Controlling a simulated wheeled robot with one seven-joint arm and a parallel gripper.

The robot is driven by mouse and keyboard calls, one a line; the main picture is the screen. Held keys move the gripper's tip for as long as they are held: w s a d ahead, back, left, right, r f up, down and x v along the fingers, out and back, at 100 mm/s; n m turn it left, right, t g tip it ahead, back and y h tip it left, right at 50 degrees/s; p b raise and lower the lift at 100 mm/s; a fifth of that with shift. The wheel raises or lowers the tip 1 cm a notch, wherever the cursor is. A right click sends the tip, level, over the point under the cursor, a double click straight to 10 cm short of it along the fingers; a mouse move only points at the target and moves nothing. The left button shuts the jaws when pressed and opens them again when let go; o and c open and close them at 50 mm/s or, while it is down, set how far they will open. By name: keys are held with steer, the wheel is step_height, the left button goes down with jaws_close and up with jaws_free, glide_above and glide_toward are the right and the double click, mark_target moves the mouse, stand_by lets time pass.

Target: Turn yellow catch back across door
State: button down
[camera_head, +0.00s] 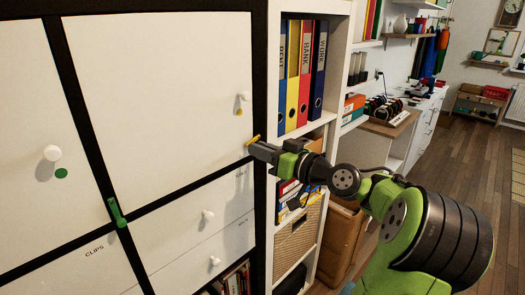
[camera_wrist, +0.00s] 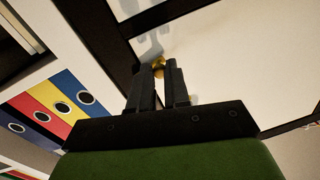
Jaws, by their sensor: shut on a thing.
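The yellow catch (camera_head: 253,140) is a small piece at the right edge of the large white cabinet door (camera_head: 160,90), by the black frame. My gripper (camera_head: 256,146) reaches it from the right and is shut on it. In the wrist view the yellow catch (camera_wrist: 159,66) shows between and just beyond the tips of my gripper (camera_wrist: 163,72); the fingers hide part of it. The door lies flush in the frame. It has a white knob (camera_head: 244,96) with a yellow dot (camera_head: 239,112) below it.
A green catch (camera_head: 117,212) sits on the frame at the left, near a white knob (camera_head: 52,153) with a green dot. White drawers (camera_head: 190,225) lie below the door. An open shelf with binders (camera_head: 303,75) stands right of the cabinet, close behind my arm.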

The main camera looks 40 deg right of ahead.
steer(key=shift+a+r+m+p, duration=0.15)
steer(key=shift+r+m+p, duration=0.35)
steer(key=shift+m+p, duration=1)
steer(key=shift+m, duration=0.2)
steer(key=c, duration=1.1)
jaws_free()
